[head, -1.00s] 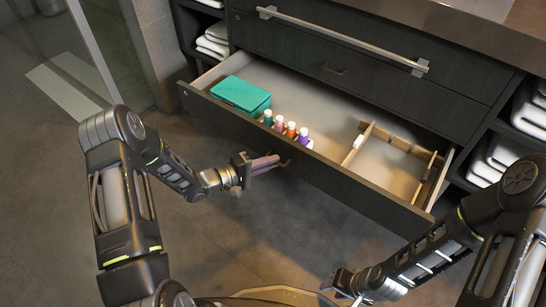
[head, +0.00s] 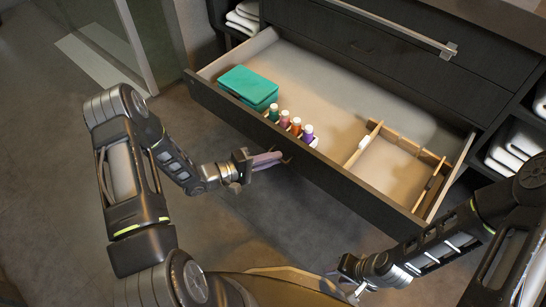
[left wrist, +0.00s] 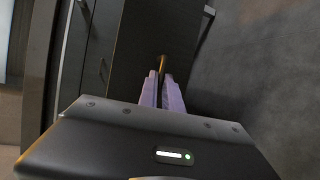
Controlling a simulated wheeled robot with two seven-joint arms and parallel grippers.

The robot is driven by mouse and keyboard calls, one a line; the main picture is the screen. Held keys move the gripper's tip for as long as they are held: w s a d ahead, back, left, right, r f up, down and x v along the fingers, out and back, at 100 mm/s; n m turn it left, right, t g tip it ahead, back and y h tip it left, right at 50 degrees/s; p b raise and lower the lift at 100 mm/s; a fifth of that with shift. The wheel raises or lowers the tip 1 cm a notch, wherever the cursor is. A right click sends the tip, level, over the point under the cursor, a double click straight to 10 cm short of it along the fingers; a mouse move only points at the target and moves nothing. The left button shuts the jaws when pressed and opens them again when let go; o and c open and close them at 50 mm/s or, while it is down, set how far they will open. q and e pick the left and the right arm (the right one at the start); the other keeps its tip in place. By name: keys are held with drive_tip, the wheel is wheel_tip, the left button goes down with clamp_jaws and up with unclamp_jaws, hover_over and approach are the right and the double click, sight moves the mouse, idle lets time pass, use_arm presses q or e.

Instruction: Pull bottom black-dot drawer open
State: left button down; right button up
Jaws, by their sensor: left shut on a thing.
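The bottom drawer (head: 330,185) of the dark vanity stands well open, its pale inside showing in the head view. A small knob-like handle (head: 288,158) is on its front; it also shows brass-coloured in the left wrist view (left wrist: 162,63). My left gripper (head: 278,159) is shut on this handle, its two purple fingers (left wrist: 163,90) closed around it. I cannot make out the black dot clearly. My right gripper (head: 347,280) hangs low in front of the drawer, apart from it; its finger opening is unclear.
In the drawer are a teal box (head: 249,86), several small bottles (head: 296,126) and a wooden divider (head: 400,145). Above is a shut drawer and a long bar handle (head: 395,26). Folded towels (head: 515,145) fill side shelves. Floor in front is clear.

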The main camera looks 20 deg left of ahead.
use_arm(q)
drive_tip(key=c, duration=1.5)
unclamp_jaws()
drive_tip(key=p+v, duration=0.1)
drive_tip(key=v, duration=0.6)
drive_tip(key=shift+s+a+p, duration=0.25)
drive_tip(key=shift+s+p, duration=0.05)
drive_tip(key=shift+p, duration=0.05)
